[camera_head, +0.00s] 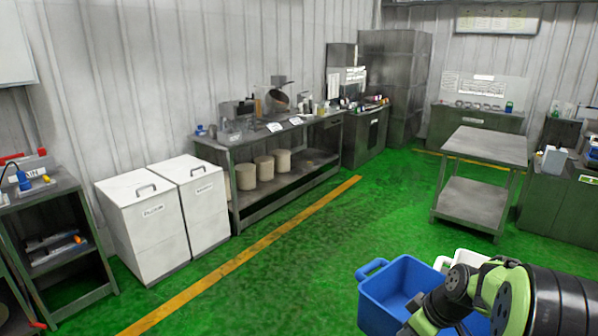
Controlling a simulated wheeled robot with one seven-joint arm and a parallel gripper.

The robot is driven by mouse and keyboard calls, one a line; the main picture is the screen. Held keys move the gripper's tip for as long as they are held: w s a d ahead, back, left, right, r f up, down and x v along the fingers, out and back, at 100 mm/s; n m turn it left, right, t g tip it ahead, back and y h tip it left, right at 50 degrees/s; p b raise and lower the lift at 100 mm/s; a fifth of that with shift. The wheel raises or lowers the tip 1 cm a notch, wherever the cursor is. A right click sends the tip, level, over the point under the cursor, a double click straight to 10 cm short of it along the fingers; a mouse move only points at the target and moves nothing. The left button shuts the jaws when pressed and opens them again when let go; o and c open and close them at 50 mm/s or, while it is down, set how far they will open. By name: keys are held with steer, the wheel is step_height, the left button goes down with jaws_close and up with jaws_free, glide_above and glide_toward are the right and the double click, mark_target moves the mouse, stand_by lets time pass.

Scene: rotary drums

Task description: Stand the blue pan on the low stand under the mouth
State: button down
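A blue open tub (395,290) with a looped handle is at the bottom right, partly behind my arm. I cannot tell whether it is the blue pan. A tilted drum with a dark round mouth (277,98) stands on the long metal bench by the left wall. The area under the mouth is too small to make out a low stand. No other blue pan can be picked out for sure. Green and black links of my arm fill the lower right corner. My gripper cannot be seen.
The long bench (262,140) holds small items, with beige tubs on its lower shelf. White lidded bins (150,220) stand left of it. A bare metal table (485,146) stands at the right. A white tub (462,263) is beside the blue one. Green floor is clear between.

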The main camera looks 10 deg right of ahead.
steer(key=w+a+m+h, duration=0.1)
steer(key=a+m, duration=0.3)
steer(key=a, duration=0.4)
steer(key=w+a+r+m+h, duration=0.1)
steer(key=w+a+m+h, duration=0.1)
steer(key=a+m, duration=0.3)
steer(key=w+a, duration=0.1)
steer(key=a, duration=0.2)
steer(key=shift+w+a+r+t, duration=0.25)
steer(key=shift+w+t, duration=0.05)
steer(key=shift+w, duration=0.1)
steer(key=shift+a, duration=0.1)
